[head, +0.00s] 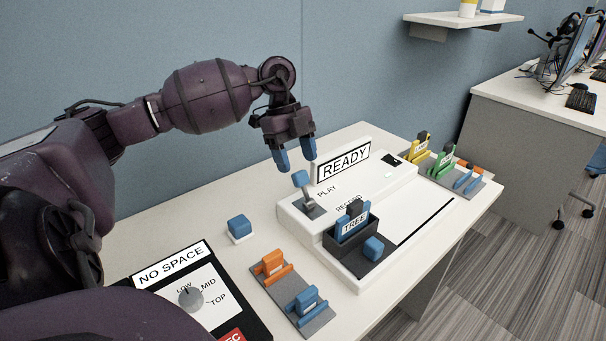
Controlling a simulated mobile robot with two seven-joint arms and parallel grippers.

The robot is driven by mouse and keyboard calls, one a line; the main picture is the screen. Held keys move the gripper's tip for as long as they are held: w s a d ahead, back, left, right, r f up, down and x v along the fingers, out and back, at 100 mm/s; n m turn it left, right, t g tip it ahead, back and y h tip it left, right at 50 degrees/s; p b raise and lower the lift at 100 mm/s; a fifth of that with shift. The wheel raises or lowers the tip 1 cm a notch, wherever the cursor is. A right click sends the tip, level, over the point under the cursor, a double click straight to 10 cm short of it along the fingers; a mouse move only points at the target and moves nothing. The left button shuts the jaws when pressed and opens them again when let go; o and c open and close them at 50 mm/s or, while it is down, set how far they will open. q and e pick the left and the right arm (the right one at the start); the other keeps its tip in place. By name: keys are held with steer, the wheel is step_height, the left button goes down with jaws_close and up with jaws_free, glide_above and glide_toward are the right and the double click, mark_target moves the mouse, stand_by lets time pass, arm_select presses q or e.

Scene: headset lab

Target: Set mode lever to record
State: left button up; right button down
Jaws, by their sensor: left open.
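The mode lever has a blue knob (301,179) on a short grey stem, rising from a slot at the left end of a white console (290,212). The lever leans back, beside the printed word PLAY; the word RECORD is nearer the front, partly hidden behind a blue TREE piece. My left gripper (296,161) is open and points down, just above and behind the knob. Its two blue fingertips are apart with nothing between them. Whether a fingertip touches the knob I cannot tell. My right gripper is out of view.
The TREE piece (353,222) stands in a dark holder on the console, with a blue block (373,248) beside it. A READY sign (344,162) stands behind. A blue cube (239,227), a NO SPACE dial panel (205,288) and a grey tray (320,320) with orange and blue pieces lie nearer.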

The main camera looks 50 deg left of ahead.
mark_target(300, 171)
arm_select(q)
steer(key=shift+x, duration=1.9)
jaws_close()
